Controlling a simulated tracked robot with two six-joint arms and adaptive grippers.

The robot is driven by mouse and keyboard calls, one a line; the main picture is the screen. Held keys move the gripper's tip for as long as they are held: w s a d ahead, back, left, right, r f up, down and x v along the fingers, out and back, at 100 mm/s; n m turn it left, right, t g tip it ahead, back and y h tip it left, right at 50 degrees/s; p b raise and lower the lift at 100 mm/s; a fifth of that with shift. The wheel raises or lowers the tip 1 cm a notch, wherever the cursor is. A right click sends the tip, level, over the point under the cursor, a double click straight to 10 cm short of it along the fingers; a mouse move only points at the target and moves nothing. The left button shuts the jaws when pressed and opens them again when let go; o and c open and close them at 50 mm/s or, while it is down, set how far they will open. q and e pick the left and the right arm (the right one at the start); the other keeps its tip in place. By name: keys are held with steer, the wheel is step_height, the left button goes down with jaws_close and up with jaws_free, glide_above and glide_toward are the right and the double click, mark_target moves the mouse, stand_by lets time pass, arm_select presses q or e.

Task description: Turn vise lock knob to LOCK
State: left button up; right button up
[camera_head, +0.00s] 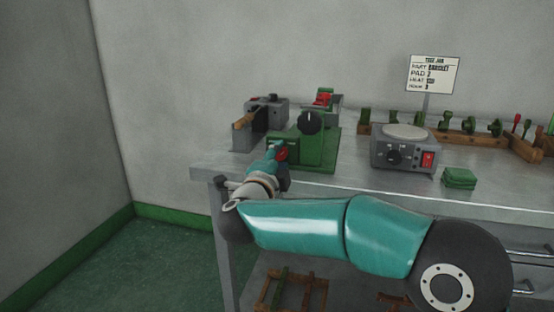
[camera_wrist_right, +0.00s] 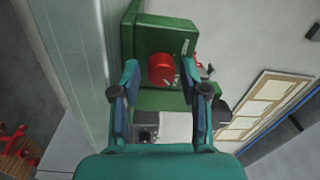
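The green vise unit (camera_head: 318,150) stands near the left end of the workbench, with a black dial knob (camera_head: 309,122) on its upper front. A red knob (camera_head: 282,155) sits low on its front side, partly hidden by my right gripper (camera_head: 275,158). In the right wrist view the red knob (camera_wrist_right: 161,69) shows on the green body (camera_wrist_right: 150,35), with small pale marks beside it. My right gripper (camera_wrist_right: 159,80) is open, its fingers on either side of the red knob with visible gaps. The lock marking is too small to read. My left gripper is not in view.
A grey box machine (camera_head: 268,112) stands behind the vise unit. To the right are a grey hot plate (camera_head: 405,155) with a dial and red switch, green pads (camera_head: 459,178), a sign (camera_head: 433,75) and wooden racks (camera_head: 470,138). My right arm spans the bench's front edge.

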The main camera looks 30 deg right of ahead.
steer(key=shift+f, duration=0.15)
stand_by(0.3)
